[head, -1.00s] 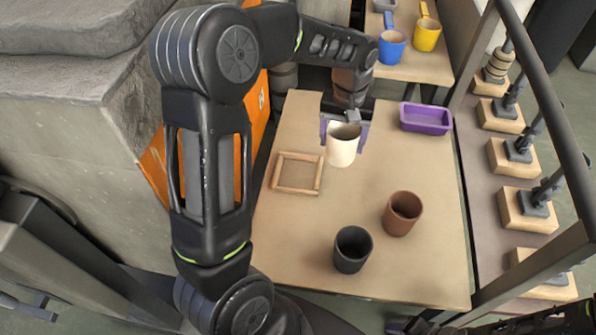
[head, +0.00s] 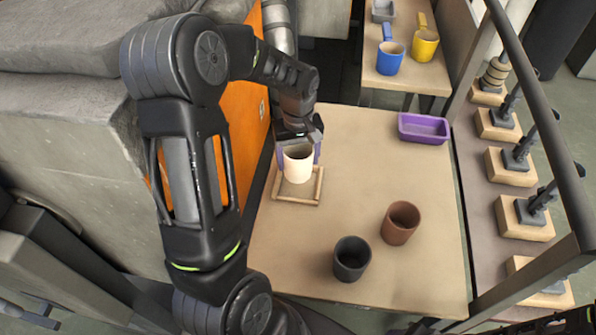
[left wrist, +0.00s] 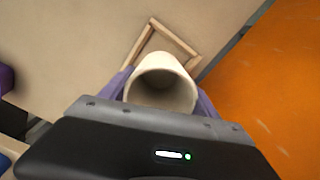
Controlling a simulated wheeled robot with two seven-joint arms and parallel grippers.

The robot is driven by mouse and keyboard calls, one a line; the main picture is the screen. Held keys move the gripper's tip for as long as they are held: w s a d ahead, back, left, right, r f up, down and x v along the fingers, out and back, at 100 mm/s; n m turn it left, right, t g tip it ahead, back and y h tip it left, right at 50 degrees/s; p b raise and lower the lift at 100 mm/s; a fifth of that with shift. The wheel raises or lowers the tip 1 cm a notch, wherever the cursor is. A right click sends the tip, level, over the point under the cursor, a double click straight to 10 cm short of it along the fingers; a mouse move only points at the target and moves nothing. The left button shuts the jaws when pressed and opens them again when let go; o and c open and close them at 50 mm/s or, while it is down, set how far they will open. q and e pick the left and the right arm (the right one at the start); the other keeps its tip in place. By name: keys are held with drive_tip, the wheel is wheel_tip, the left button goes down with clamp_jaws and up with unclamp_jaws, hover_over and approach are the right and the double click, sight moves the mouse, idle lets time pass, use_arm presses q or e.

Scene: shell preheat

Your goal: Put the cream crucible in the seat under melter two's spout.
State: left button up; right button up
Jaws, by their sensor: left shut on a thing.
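My left gripper (head: 299,152) is shut on the cream crucible (head: 298,169), with its purple fingers on either side of the cup. The crucible is upright and over the square wooden frame seat (head: 283,199) on the table's left side. In the left wrist view the crucible (left wrist: 161,91) covers part of the frame (left wrist: 172,37). I cannot tell whether it hangs above the frame or touches down. No spout shows clearly.
A dark grey crucible (head: 351,259) and a brown crucible (head: 400,222) stand at the front of the table (head: 345,150). A purple tray (head: 423,128) lies at the back right. An orange panel (head: 240,120) rises close on the left. The table's middle is clear.

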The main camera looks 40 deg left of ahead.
sight(298, 171)
use_arm(q)
drive_tip(key=shift+f, duration=0.6)
drive_tip(key=shift+f, duration=1.85)
drive_tip(key=shift+f, duration=0.2)
drive_tip(key=o, duration=1.7)
wheel_tip(298, 171, up, 12)
drive_tip(key=shift+r, duration=0.2)
